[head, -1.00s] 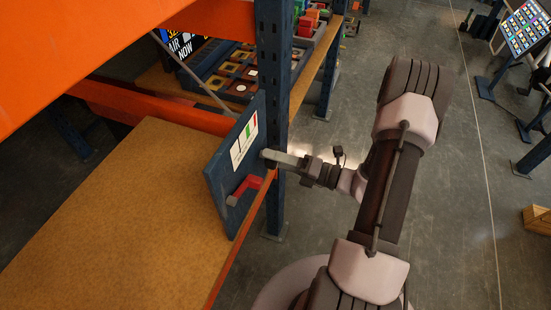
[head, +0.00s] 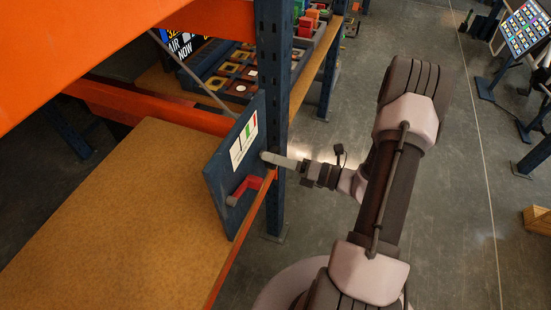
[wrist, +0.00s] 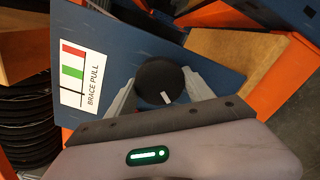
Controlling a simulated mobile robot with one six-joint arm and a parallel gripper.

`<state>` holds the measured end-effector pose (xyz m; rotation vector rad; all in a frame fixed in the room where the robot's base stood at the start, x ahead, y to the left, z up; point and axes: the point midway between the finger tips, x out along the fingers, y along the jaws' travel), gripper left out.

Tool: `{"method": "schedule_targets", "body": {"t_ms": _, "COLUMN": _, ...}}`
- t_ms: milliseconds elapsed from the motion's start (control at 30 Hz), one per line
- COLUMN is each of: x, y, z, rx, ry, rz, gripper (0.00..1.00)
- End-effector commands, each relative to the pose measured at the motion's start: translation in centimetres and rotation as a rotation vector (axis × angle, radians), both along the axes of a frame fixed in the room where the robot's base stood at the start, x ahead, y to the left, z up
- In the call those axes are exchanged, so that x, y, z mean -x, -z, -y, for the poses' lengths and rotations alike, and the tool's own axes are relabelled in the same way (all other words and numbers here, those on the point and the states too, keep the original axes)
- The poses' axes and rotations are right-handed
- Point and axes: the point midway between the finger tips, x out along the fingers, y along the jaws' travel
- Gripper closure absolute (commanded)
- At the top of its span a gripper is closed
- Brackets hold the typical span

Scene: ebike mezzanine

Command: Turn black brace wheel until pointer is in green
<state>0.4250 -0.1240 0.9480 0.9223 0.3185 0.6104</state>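The black brace wheel (wrist: 158,76), a round knob with a short white mark near its lower edge, sits on a blue panel (wrist: 205,42). My gripper (wrist: 160,79) has one finger on each side of the wheel, both seeming to touch its rim. In the head view, my gripper (head: 268,157) reaches the panel's right edge from the right, and the wheel cannot be made out. The white BRACE PULL gauge card (wrist: 88,75) has a red block and a green block (wrist: 72,71). A thin black pointer line lies in the white just beyond green, on the side away from red.
A red lever (head: 245,188) sticks out of the panel below the gauge. A blue rack post (head: 273,80) stands close behind my gripper. Orange beams and a brown shelf board (head: 110,205) lie left.

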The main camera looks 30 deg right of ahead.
Motion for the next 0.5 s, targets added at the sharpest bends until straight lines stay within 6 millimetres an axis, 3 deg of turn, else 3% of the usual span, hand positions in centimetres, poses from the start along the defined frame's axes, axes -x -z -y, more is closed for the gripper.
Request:
{"method": "schedule_targets", "body": {"t_ms": 33, "x": 0.00, "y": 0.01, "z": 0.01, "rx": 0.000, "ry": 0.000, "rz": 0.000, "gripper": 0.29}}
{"method": "schedule_targets", "body": {"t_ms": 100, "x": 0.00, "y": 0.01, "z": 0.01, "rx": 0.000, "ry": 0.000, "rz": 0.000, "gripper": 0.19}}
{"method": "schedule_targets", "body": {"t_ms": 500, "x": 0.00, "y": -0.02, "z": 0.03, "rx": -0.001, "ry": 0.001, "rz": 0.000, "gripper": 0.19}}
